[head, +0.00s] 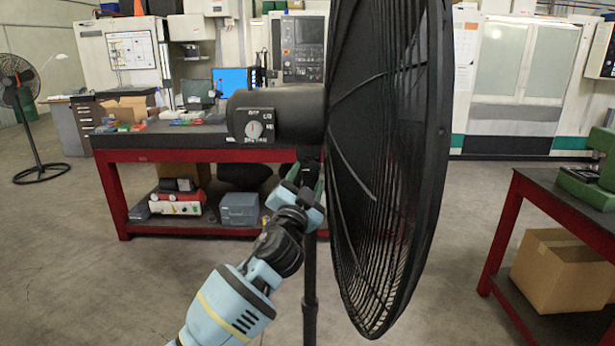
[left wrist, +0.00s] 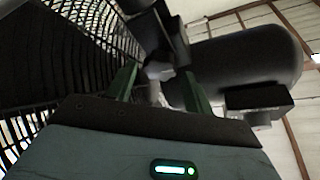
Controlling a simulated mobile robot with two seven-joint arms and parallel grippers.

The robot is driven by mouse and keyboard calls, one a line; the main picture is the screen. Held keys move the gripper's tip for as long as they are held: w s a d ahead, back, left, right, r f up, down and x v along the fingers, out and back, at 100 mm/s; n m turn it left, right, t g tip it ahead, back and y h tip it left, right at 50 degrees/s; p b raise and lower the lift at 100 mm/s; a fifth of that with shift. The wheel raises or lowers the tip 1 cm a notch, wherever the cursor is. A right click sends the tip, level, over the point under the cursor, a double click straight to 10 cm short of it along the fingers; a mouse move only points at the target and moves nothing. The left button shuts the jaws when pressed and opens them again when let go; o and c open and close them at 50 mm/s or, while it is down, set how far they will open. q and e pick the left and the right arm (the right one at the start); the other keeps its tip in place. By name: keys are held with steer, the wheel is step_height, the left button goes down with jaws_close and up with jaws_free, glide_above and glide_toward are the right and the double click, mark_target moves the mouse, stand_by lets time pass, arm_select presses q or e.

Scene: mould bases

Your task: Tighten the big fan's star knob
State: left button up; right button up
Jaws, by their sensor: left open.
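The big fan shows close up in the head view, with its black round cage (head: 390,170) at the right and its dark motor housing (head: 285,105) at the left. A dial box sits on the housing's side. My left gripper (head: 308,180) is just under the housing, at the top of the stand pole (head: 310,285). In the left wrist view its green fingers (left wrist: 160,88) are apart. A greyish knob-like part (left wrist: 158,70), likely the star knob, shows between and beyond the fingertips; I cannot tell whether they touch it. In the head view the knob cannot be made out.
A red-framed workbench (head: 210,156) stands behind the fan, with small items on top and boxes below. Another red-framed table (head: 548,205) is at the right, with a cardboard box (head: 560,272) on its shelf. A smaller fan (head: 22,85) stands at far left. Floor at lower left is clear.

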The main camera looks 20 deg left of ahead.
arm_select(q)
steer(key=shift+x, duration=0.8)
steer(key=c, duration=0.7)
